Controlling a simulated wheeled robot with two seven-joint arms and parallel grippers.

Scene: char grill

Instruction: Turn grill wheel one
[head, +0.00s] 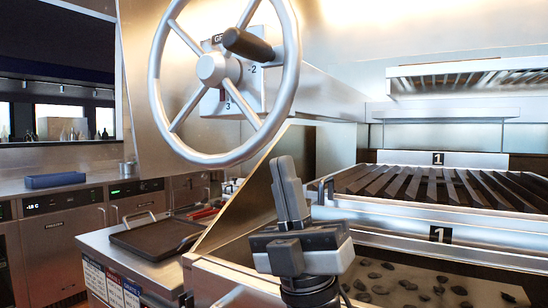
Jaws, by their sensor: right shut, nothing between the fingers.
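The grill wheel (292,62) is a large silver spoked wheel at the upper left of the middle in the head view. Its dark handle knob (248,44) points out near the top right of the hub. Behind it is a plate (216,104) with "-2" and "3" legible; its other lettering is partly hidden. My right gripper (284,168) points up, shut and empty, below and right of the wheel's lower rim and apart from it in the picture. My left gripper is not in view.
The grill grate (440,186) marked "1" lies at the right, above a bed of dark coals (405,284). A slanted metal side panel (245,190) stands behind my right gripper. A flat griddle (156,237) and counter units with a blue box (55,180) are at the left.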

